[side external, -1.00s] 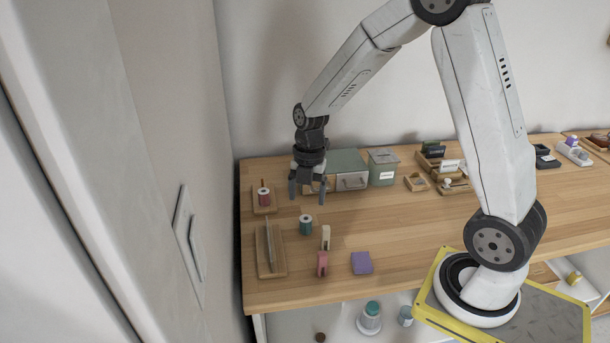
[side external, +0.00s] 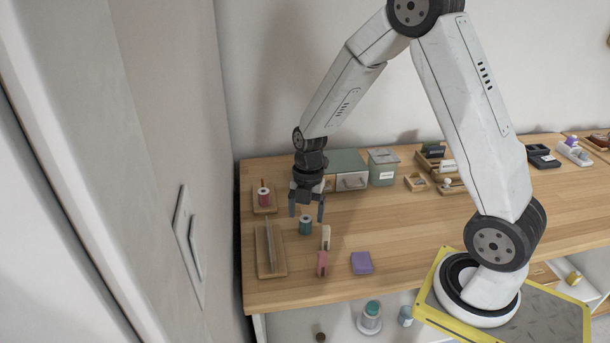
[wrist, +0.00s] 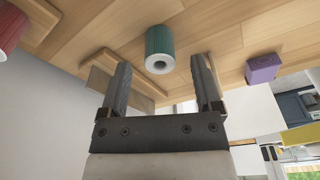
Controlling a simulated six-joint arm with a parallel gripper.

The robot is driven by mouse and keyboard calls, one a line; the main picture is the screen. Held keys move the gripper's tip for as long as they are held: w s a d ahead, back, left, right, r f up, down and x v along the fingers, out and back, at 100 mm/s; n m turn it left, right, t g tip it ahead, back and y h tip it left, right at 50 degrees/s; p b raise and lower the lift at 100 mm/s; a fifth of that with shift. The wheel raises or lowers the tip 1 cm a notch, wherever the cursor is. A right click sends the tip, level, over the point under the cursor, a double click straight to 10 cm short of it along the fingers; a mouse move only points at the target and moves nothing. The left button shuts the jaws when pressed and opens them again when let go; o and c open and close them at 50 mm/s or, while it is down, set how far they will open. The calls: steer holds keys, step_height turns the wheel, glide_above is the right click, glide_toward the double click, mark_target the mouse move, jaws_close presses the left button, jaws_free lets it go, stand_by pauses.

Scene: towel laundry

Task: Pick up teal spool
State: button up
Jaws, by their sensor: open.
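The teal spool (side external: 305,226) stands upright on the wooden table in the side view, behind the pink and cream blocks. In the wrist view the teal spool (wrist: 160,50) shows its pale end with a dark hole, a little beyond the fingertips and between their lines. My gripper (side external: 306,216) points down with its fingers apart, just above and around the spool's position in the picture. In the wrist view my gripper (wrist: 162,72) is open and nothing is between its fingers. I cannot tell the exact height gap.
A red spool (side external: 263,197) stands on a wooden base behind left. A wooden stand (side external: 272,262) with an upright panel is at front left. A pink block (side external: 322,263), a cream block (side external: 326,236) and a purple block (side external: 361,263) lie nearby. A drawer box (side external: 350,182) stands behind.

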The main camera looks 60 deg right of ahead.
mark_target(305, 233)
steer(key=shift+s+a+f, duration=0.1)
steer(key=shift+a+f, duration=0.1)
steer(key=shift+f, duration=1.3)
jaws_close()
